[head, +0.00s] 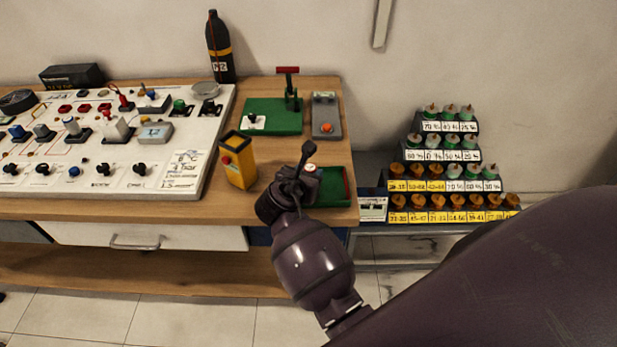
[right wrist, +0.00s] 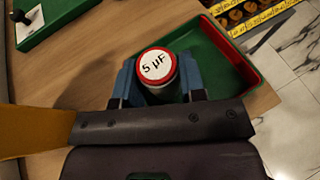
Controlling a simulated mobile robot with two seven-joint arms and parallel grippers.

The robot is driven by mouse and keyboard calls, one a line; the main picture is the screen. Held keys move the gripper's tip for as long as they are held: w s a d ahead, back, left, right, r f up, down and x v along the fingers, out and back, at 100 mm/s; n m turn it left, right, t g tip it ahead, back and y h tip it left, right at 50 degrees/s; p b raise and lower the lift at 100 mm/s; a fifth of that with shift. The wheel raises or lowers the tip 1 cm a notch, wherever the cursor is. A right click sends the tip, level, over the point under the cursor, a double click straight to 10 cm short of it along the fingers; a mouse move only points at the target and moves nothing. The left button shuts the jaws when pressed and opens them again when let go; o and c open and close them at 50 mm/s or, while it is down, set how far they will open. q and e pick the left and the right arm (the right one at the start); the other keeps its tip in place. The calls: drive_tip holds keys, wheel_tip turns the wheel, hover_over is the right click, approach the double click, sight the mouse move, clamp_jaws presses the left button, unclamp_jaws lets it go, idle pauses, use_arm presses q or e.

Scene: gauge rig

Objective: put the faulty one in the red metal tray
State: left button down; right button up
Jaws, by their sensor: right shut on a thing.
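A can with a white top marked "5 µF" and a red rim (right wrist: 157,66) stands between the blue finger pads of my right gripper (right wrist: 158,82). The gripper is shut on it. In the head view my right gripper (head: 302,182) is over the right front of the wooden bench, and only the can's pale top (head: 311,168) shows. A shallow tray with a green floor and a red wall strip (head: 347,184) lies just right of the gripper, partly hidden by it. In the right wrist view the tray (right wrist: 234,38) is beside the can. My left gripper is not in view.
A yellow box with a red button (head: 240,160) stands close left of the gripper. Behind are a green board with a red-handled lever (head: 273,116) and a grey box (head: 326,115). A white control panel (head: 105,135) fills the left. A stepped, labelled rack (head: 445,165) stands right.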

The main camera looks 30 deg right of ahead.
drive_tip(key=shift+f, duration=0.35)
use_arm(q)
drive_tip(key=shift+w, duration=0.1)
use_arm(e)
drive_tip(key=shift+r, duration=0.1)
drive_tip(key=o, duration=0.9)
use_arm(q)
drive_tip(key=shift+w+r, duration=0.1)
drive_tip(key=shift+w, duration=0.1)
use_arm(e)
drive_tip(key=shift+o, duration=0.2)
